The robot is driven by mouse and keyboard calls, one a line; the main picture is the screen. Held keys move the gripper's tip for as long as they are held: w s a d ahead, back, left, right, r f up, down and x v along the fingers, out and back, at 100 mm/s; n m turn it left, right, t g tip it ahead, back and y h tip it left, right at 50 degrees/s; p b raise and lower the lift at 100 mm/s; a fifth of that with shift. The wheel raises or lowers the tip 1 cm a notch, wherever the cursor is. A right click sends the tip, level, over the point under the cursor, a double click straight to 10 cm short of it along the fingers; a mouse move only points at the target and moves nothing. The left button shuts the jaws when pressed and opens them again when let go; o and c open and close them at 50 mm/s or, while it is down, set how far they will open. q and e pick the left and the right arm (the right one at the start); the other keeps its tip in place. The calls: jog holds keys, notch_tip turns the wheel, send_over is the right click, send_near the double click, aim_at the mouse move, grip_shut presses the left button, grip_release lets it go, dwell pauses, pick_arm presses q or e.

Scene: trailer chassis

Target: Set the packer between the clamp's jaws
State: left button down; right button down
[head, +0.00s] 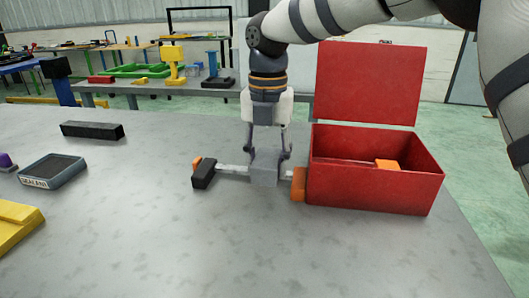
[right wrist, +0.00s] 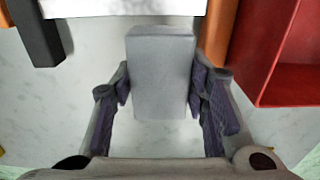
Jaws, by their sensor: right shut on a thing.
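The packer is a plain grey block (head: 264,173), also in the right wrist view (right wrist: 161,80). My right gripper (head: 269,154) is shut on it from above, a finger on each side (right wrist: 162,95). The clamp (head: 232,170) lies on the table with a pale bar, a black and orange end at left and an orange end (head: 299,184) at right. The packer lies across the bar's line between these ends, nearer the orange one, with a wide gap to the black jaw (right wrist: 38,30). I cannot tell whether it touches the bar or table. My left gripper is out of view.
An open red toolbox (head: 370,193) with an orange thing inside stands close to the clamp's right end. A black bar (head: 92,130), a dark labelled tray (head: 53,171) and a yellow piece (head: 15,225) lie at left. The front middle of the table is clear.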

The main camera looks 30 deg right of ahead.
aim_at(266, 194)
jog(key=shift+w+f, duration=0.15)
jog(key=shift+f, duration=2.15)
jog(key=shift+f, duration=0.15)
jog(key=c, duration=1.2)
grip_release()
jog(key=shift+f, duration=0.1)
notch_tip(266, 194, up, 12)
jog(key=shift+r, duration=0.15)
